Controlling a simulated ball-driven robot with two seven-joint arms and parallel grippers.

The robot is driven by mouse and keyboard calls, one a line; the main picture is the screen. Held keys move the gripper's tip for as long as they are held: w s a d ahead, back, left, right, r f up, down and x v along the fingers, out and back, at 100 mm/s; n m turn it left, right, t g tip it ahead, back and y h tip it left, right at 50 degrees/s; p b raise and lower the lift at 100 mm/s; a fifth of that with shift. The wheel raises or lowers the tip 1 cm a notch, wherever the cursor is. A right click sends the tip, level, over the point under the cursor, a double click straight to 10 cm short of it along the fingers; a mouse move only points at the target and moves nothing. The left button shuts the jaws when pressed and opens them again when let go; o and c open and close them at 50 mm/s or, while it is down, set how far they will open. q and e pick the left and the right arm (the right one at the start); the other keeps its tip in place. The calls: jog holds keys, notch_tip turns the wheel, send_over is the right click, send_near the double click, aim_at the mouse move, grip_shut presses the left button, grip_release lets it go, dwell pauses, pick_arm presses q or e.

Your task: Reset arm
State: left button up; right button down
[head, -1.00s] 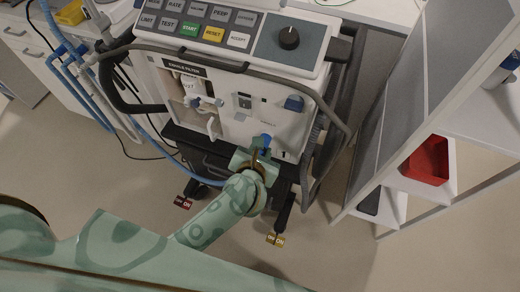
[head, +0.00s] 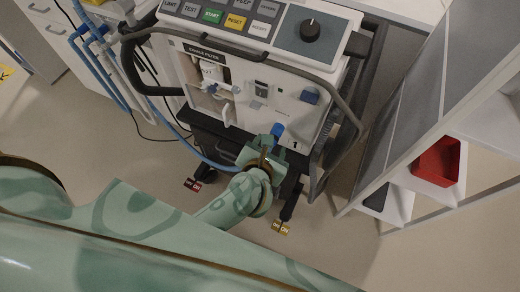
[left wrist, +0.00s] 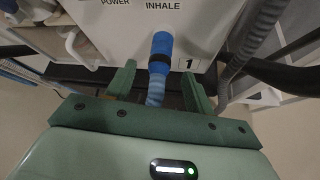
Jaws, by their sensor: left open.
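The ventilator (head: 290,90) is a white box on a dark cart, with a button panel and a black knob (head: 311,29) on top. A blue hose connector (head: 277,130) is at its lower front; in the left wrist view the connector (left wrist: 161,48) sits below the word INHALE, left of a "1" label. A ribbed blue hose (left wrist: 155,90) runs from it towards my gripper. My left gripper (head: 270,152) is just in front of the connector. In the left wrist view its green fingers (left wrist: 158,84) are apart, either side of the hose. My right gripper is not in view.
A grey-and-white shelf unit (head: 410,110) with a red bin (head: 437,161) stands at the right. Blue tubes (head: 100,65) hang at the ventilator's left. Floor at the left is clear.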

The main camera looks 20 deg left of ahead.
pick_arm(q)
jog(key=p+v, duration=0.2)
jog(key=v, duration=1)
jog(key=shift+p, duration=0.35)
